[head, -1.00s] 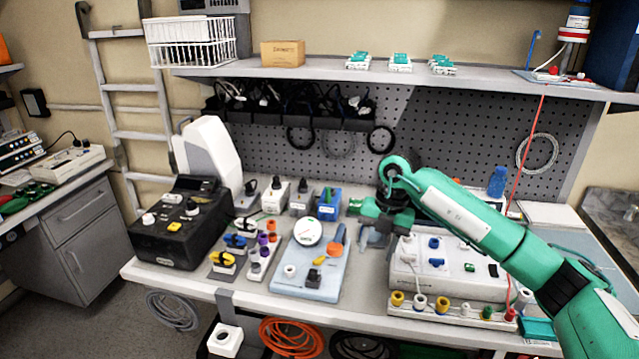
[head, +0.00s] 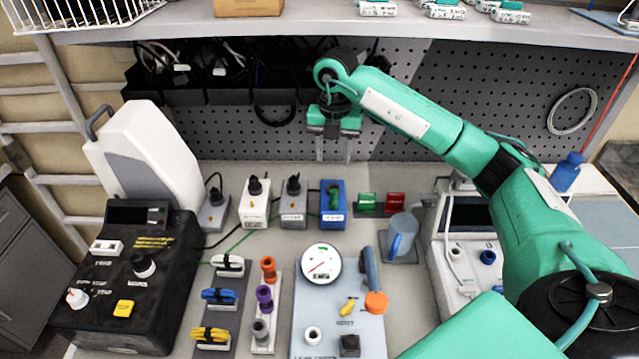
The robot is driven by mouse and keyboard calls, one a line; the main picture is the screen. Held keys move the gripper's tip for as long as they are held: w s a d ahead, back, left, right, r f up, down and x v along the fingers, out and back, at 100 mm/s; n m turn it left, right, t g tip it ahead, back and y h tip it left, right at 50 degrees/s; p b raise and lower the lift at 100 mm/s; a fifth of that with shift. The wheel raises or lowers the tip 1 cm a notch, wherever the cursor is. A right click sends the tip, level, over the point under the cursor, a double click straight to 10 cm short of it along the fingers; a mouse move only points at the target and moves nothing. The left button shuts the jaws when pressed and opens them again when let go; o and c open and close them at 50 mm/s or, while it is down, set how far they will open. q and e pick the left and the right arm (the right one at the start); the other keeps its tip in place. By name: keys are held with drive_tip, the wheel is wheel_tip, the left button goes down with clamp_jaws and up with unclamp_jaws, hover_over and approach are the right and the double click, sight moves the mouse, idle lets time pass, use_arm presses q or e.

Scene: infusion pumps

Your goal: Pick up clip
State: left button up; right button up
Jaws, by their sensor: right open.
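Several clip-like pieces sit on a grey strip at the lower left: a white one (head: 228,263), a blue one (head: 221,295) and a yellow one (head: 211,335). A small yellow piece (head: 348,305) lies on the light blue board (head: 312,285); I cannot tell which of these is the task's clip. My right gripper (head: 334,157) is in front of the pegboard, fingers pointing down, apart and empty. It is above and behind these pieces, touching none of them. My left gripper is out of view.
A black control box (head: 127,275) and a white device (head: 142,160) stand at the left. A blue box (head: 333,208), green and red blocks and a blue-handled cup (head: 402,238) stand below my gripper. A white pump unit (head: 448,262) is at the right. The shelf (head: 330,28) overhangs.

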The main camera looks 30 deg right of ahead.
sight(334, 190)
drive_tip(key=f, duration=0.2)
drive_tip(key=s+f+p, duration=0.1)
drive_tip(key=shift+f, duration=0.35)
drive_tip(key=f, duration=0.2)
drive_tip(key=f+p, duration=0.1)
drive_tip(key=f, duration=0.1)
drive_tip(key=shift+w, duration=0.25)
drive_tip(key=shift+s+f, duration=0.15)
drive_tip(key=shift+f, duration=0.2)
drive_tip(key=f+p, duration=0.2)
drive_tip(key=f, duration=0.2)
drive_tip(key=shift+s+a+f+p, duration=0.1)
drive_tip(key=shift+s+p, duration=0.15)
drive_tip(key=shift+p, duration=0.15)
drive_tip(key=shift+f, duration=0.35)
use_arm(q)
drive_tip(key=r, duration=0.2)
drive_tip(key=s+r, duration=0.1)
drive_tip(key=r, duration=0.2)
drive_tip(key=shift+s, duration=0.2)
use_arm(e)
drive_tip(key=shift+c, duration=0.5)
clamp_jaws()
